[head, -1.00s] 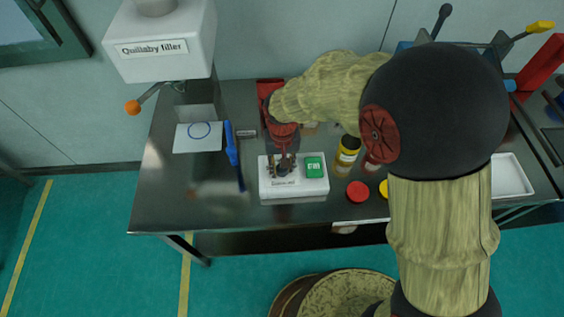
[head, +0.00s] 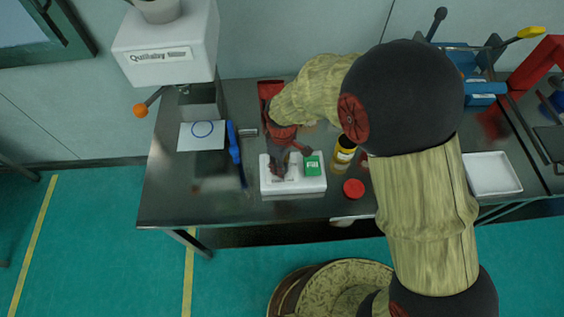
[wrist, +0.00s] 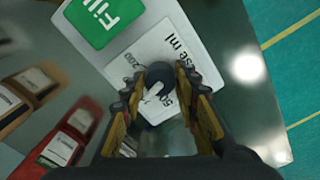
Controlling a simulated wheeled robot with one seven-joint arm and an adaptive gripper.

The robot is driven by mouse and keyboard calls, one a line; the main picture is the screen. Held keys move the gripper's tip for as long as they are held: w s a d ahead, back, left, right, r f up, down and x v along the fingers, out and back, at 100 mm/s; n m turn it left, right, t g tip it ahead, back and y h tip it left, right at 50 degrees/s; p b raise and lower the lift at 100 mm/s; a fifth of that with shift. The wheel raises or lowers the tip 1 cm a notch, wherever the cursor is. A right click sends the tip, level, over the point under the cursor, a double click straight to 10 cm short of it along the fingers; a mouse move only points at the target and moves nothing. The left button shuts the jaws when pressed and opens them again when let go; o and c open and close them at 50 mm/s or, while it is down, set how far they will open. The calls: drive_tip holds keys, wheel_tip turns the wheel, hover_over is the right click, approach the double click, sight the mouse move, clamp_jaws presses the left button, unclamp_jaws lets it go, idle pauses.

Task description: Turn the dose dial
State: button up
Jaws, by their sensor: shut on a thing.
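The dose dial (wrist: 155,88) is a dark knob with a pale pointer, on a white box (head: 308,186) that stands on the steel table. In the wrist view the box shows a label ending in "se ml" and the marks 200 and 50. A green "Fill" button (head: 312,165) sits beside the dial; it also shows in the wrist view (wrist: 100,18). My gripper (head: 280,172) points down over the dial. Its two fingers (wrist: 165,92) are on either side of the dial, shut on it. In the head view my gripper hides the dial.
The Quillaby filler (head: 168,50) stands at the back left with an orange-tipped lever. A blue-outlined circle pad (head: 202,133) and a blue tool (head: 234,145) lie left of the box. A white tray (head: 492,174) lies further right.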

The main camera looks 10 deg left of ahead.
drive_tip(key=shift+n+p, duration=0.3)
drive_tip(key=shift+n, duration=0.7)
drive_tip(key=o, duration=1.2)
drive_tip(key=shift+c, duration=0.2)
wheel_tip(320, 180, up, 12)
